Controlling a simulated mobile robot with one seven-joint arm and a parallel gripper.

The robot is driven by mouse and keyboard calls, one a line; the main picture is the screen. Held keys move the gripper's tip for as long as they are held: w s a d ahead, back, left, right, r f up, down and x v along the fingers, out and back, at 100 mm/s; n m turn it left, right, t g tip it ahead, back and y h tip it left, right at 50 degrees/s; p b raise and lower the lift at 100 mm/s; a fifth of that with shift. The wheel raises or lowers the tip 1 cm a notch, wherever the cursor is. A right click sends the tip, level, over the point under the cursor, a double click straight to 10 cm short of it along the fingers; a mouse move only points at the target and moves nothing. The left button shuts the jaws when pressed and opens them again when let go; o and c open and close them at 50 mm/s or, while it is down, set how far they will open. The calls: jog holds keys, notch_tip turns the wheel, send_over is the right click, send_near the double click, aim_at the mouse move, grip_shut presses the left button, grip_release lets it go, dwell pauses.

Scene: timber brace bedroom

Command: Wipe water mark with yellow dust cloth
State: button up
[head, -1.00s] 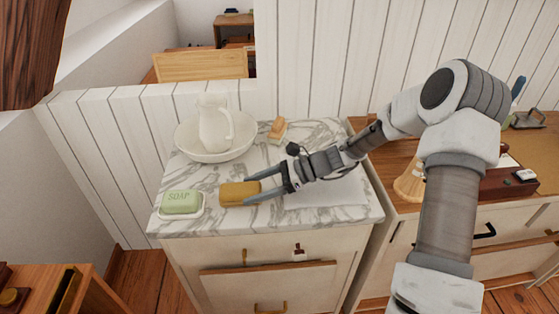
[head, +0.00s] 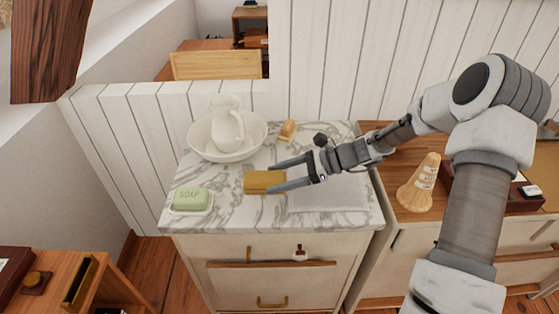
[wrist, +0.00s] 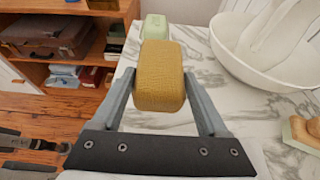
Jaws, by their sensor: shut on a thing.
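The yellow dust cloth (head: 257,182) is a thick, block-like ochre pad at the middle of the marble top (head: 225,218). My gripper (head: 271,179) is shut on it, one finger on each side. In the wrist view the cloth (wrist: 160,80) fills the space between the fingers. I cannot tell whether its underside touches the marble. A pale rectangular patch (head: 325,197) lies on the marble to the right, partly below my gripper. I cannot tell for sure whether it is the water mark.
A green soap bar (head: 191,198) sits in a white dish at the front left. A white pitcher (head: 226,122) stands in a basin (head: 200,143) at the back left. A small wooden brush (head: 287,130) lies at the back. A whisk broom (head: 420,184) stands on the right cabinet.

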jog(key=shift+r+p, duration=1.2)
jog(key=shift+r, duration=0.5)
jog(key=shift+w+f, duration=0.1)
